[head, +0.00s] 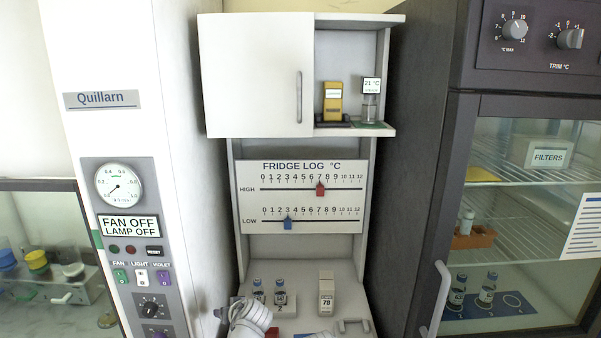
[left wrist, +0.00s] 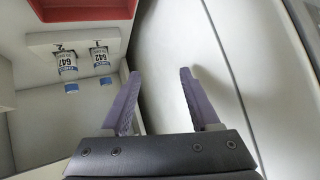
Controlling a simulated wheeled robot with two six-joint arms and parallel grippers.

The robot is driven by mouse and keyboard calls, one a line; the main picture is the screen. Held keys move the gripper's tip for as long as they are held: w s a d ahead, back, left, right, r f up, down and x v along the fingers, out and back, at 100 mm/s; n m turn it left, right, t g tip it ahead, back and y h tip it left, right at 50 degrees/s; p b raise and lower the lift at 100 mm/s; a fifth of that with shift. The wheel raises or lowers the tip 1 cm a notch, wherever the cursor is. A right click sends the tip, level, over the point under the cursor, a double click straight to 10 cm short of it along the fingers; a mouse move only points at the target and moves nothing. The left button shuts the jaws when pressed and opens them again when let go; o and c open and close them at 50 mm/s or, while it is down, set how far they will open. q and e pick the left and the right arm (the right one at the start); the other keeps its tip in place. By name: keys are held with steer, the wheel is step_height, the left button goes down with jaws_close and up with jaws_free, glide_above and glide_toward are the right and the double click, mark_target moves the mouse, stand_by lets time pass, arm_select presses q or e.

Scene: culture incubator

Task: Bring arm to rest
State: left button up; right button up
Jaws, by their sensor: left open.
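My left gripper (left wrist: 159,73) shows in the left wrist view with its two purple fingers apart and nothing between them. Beyond the fingers is a plain pale panel (left wrist: 185,30). In the head view a white part of my left arm (head: 250,316) is at the bottom centre, low in front of the bench; its fingers cannot be made out there. My right gripper is in neither view.
Two labelled vials (head: 280,291) stand in a white holder on the bench, also seen in the wrist view (left wrist: 67,63). A white box marked 78 (head: 326,293) stands to their right. A fridge (head: 460,150) is at right, a control panel (head: 130,215) at left.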

arm_select(q)
steer(key=s+d+f+m+g+h, duration=0.1)
steer(key=s+f+m+g+h, duration=0.2)
steer(key=s, duration=0.5)
steer(key=s+d+f+g+h, duration=0.1)
steer(key=s+f+g+h, duration=0.3)
steer(key=s, duration=0.4)
steer(key=s+d+f+m+g+y, duration=0.1)
steer(key=s+d+m, duration=0.3)
steer(key=d, duration=0.7)
steer(key=s+y, duration=0.1)
steer(key=s, duration=0.1)
steer(key=shift+s+d+f+m+g, duration=0.2)
steer(key=shift+s+d+m+g, duration=0.1)
steer(key=shift+s+d+g, duration=0.1)
